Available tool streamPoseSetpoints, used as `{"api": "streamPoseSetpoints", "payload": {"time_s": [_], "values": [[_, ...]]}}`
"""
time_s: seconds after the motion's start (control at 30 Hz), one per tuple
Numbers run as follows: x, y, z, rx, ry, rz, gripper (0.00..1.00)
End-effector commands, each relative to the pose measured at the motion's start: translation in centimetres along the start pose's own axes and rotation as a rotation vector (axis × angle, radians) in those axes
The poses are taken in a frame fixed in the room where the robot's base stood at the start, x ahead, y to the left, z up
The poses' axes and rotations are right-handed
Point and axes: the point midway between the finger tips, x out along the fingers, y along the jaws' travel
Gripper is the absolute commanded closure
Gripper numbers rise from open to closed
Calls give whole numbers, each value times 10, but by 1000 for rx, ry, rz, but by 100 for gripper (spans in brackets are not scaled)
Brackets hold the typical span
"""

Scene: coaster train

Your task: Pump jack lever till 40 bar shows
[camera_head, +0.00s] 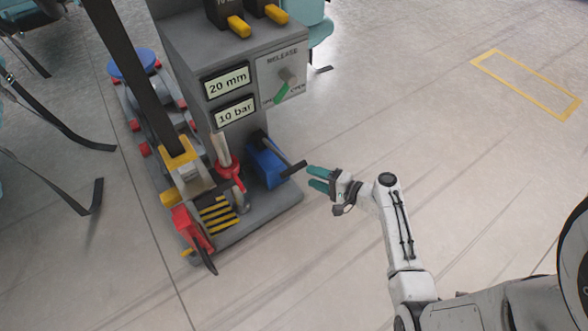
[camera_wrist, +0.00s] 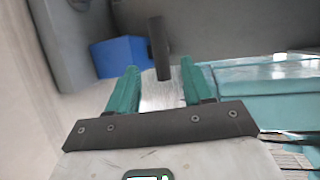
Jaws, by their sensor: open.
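The jack lever is a dark bar (camera_head: 293,169) rising from a blue pump block (camera_head: 266,163) at the foot of the grey console (camera_head: 185,60). My gripper (camera_head: 312,177), with teal fingers, is open and empty just right of the lever's free end. In the wrist view the lever (camera_wrist: 157,45) points toward my gripper (camera_wrist: 160,68), its end showing between the two fingertips. I cannot tell how deep it sits between them; no grip shows. The blue block (camera_wrist: 120,56) lies beyond. The console's lower display (camera_head: 236,113) reads 10 bar.
An upper display (camera_head: 226,82) reads 20 mm. A red-and-white jack post (camera_head: 226,160) and a red part (camera_head: 191,231) stand left of the pump. Open floor (camera_head: 450,150) lies right.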

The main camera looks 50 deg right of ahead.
Motion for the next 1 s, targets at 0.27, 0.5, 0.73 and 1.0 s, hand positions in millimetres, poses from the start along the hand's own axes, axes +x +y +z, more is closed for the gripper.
{"api": "streamPoseSetpoints", "payload": {"time_s": [0.27,0.5,0.73,1.0], "values": [[52,3,0,1,-2,-1,49],[78,1,0,3,-1,-1,49],[82,0,0,4,-1,-1,49],[81,0,0,4,0,-1,62]]}}
